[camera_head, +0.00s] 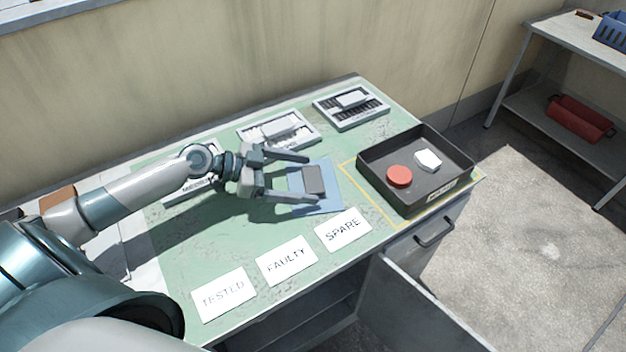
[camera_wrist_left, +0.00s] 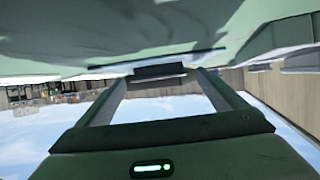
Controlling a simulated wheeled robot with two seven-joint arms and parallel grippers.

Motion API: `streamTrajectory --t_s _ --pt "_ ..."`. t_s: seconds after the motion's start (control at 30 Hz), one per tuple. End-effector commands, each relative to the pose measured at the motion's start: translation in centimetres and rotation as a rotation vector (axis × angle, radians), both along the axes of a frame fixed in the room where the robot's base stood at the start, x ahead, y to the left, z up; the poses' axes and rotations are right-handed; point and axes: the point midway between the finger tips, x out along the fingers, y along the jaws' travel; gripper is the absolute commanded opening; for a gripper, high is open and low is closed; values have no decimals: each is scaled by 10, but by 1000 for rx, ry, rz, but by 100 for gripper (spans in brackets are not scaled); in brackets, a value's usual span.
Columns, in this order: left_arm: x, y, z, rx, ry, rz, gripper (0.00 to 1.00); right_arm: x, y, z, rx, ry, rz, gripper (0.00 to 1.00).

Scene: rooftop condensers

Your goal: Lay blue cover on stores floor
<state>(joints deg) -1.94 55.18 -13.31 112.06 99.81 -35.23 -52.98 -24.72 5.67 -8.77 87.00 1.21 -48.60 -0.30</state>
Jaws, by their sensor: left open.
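A flat light-blue sheet (camera_head: 325,203), which looks like the blue cover, lies on the green worktop (camera_head: 215,235). A dark grey block (camera_head: 314,180) rests on it. My left gripper (camera_head: 306,177) is open, its two fingers pointing right at the sheet's left side, with nothing seen held between them. I cannot tell whether the fingers touch the sheet. In the left wrist view the open fingers (camera_wrist_left: 162,85) reach forward, and the cover is not clear there. My right gripper is out of view. No place labelled stores is readable.
A black tray (camera_head: 376,184) with a red disc (camera_head: 399,176) and a white piece (camera_head: 428,159) stands at the right. Cards (camera_head: 286,261) read TESTED, FAULTY and SPARE. Framed units (camera_head: 350,107) line the back. A cabinet door (camera_head: 408,305) hangs open below. A shelf stand (camera_head: 560,110) is at right.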

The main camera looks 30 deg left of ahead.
Motion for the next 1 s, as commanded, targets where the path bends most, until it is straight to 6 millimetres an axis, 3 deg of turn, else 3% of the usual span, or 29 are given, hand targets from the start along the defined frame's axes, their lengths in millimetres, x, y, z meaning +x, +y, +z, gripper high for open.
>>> streamTrajectory --t_s 0.2,0.67,0.87,1.0 --pt "7 -10 -4 0 0 -1 91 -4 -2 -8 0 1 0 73" --pt "7 -10 -5 1 0 -1 91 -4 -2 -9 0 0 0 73" --pt "7 -10 -5 1 0 -1 45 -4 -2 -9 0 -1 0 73" --pt "7 -10 -5 0 0 -1 38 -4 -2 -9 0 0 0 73"
